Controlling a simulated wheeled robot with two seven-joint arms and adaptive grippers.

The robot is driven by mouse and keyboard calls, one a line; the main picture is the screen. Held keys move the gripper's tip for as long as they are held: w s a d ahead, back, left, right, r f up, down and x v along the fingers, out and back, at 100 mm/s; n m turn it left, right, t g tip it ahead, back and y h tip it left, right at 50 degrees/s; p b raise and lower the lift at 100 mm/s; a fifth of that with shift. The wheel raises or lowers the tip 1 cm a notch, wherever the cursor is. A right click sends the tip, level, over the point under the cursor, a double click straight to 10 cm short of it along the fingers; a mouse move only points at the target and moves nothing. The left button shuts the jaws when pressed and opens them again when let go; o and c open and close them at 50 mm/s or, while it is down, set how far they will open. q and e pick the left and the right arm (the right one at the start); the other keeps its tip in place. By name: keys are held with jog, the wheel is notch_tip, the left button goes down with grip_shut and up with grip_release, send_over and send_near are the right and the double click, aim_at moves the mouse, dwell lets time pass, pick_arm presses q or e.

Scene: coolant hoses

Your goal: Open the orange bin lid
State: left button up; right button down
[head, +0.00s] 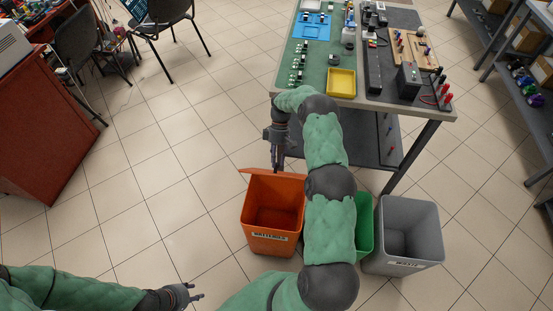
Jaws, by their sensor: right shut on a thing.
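The orange bin (266,240) stands on the floor beside the table and carries a "BATTERIES" label on its front. Its inside shows. Its orange lid (256,173) stands up at the bin's far side, seen nearly edge-on. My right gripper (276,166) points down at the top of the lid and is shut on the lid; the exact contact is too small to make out. My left gripper (196,292) is low in the picture, apart from the bin, with its fingers spread and nothing between them.
A green bin (365,228), partly hidden by my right arm, and a grey bin (408,265) stand right of the orange one. A workbench (312,68) with a yellow tray (341,82) is behind.

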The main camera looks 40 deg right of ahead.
pick_arm(q)
jog(key=shift+w+d+f, duration=0.1)
jog(key=shift+w+d, duration=0.05)
jog(key=shift+w, duration=0.05)
grip_shut()
jog(key=w+d+f+n+t+h, duration=0.1)
jog(key=w+d+f+n+t, duration=0.15)
jog(key=w+d+n, duration=0.5)
jog(key=w+d+f+n+t+h, duration=0.1)
jog(key=w+d+n+t, duration=0.35)
jog(key=d, duration=0.65)
jog(key=s+d+r+n+t+h, duration=0.25)
jog(key=d+n, duration=0.35)
jog(key=d, duration=0.3)
jog(key=s+d+r+n+t+h, duration=0.1)
jog(key=s+d+n+h, duration=0.2)
jog(key=d+n, duration=0.45)
jog(key=w+d+m, duration=0.1)
jog(key=w+d, duration=0.7)
jog(key=d, duration=0.3)
jog(key=shift+w+d+r, duration=0.15)
jog(key=shift+r, duration=0.25)
